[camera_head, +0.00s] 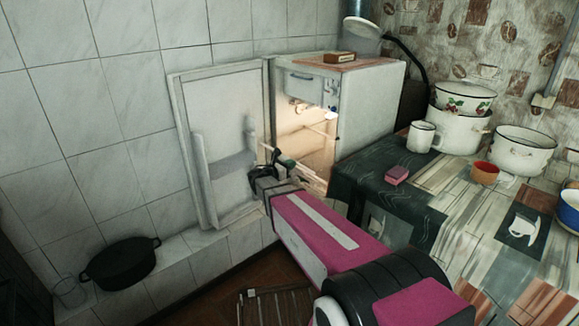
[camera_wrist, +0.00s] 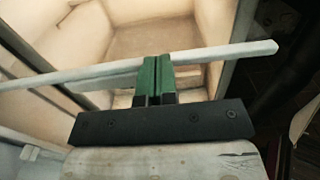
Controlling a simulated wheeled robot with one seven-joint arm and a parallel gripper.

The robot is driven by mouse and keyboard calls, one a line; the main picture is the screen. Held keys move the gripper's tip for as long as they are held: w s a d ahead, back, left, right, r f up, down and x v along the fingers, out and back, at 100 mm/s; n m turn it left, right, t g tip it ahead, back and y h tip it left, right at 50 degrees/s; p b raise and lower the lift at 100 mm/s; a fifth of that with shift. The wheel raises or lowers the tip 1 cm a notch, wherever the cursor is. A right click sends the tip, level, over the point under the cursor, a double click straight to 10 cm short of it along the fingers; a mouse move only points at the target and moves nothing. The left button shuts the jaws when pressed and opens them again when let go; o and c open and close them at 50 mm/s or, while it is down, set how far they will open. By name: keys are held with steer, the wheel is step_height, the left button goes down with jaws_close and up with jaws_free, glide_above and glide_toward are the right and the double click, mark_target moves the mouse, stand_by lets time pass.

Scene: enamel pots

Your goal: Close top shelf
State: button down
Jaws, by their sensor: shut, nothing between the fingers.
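The white fridge (camera_head: 372,105) stands against the tiled wall with its door (camera_head: 222,135) swung wide open to the left. Its lit, cream interior shows below a grey-white compartment front (camera_head: 303,86) at the top. A pale bar, seemingly a shelf edge (camera_head: 318,131), crosses the opening. My gripper (camera_head: 284,160) is at the opening, between the door and the fridge body. In the wrist view, its green fingers (camera_wrist: 152,80) are together and empty. They overlap a long white bar (camera_wrist: 220,53) that crosses the interior; I cannot tell whether they touch it.
A table (camera_head: 455,215) with pots, a white mug (camera_head: 421,136), an orange cup (camera_head: 485,173) and a pink sponge (camera_head: 397,175) stands close to the right of the fridge. A black pot (camera_head: 121,262) sits on the tiled ledge at left. A small box (camera_head: 339,57) lies on the fridge.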

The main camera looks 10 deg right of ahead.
mark_target(323, 150)
steer(key=x, duration=2)
steer(key=shift+w+d, duration=0.2)
steer(key=shift+d, duration=0.1)
